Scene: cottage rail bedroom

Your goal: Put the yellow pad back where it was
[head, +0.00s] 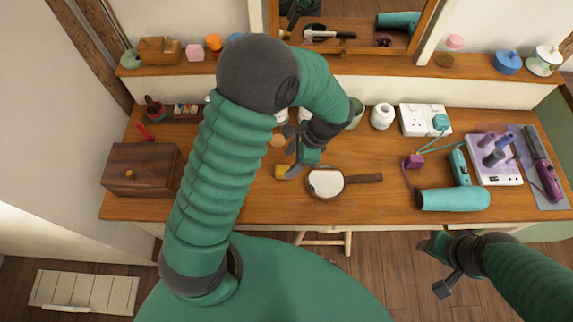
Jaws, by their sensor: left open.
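The small yellow pad (281,172) lies on the wooden dressing table, just left of a round hand mirror. My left gripper (297,168) is open above the table, right at the pad's right side. One of its fingers overlaps the pad's edge in the picture, and I cannot tell whether they touch. My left arm hides part of the table behind and to the left of the pad. My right gripper (436,268) is open and empty, in front of the table's front edge at the lower right.
The hand mirror (326,183) lies close to the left gripper. A teal hair dryer (453,199) and a white tray with rollers (498,179) are at the right. A wooden box (140,172) stands at the left. White jar (382,116) and socket block (425,119) stand behind.

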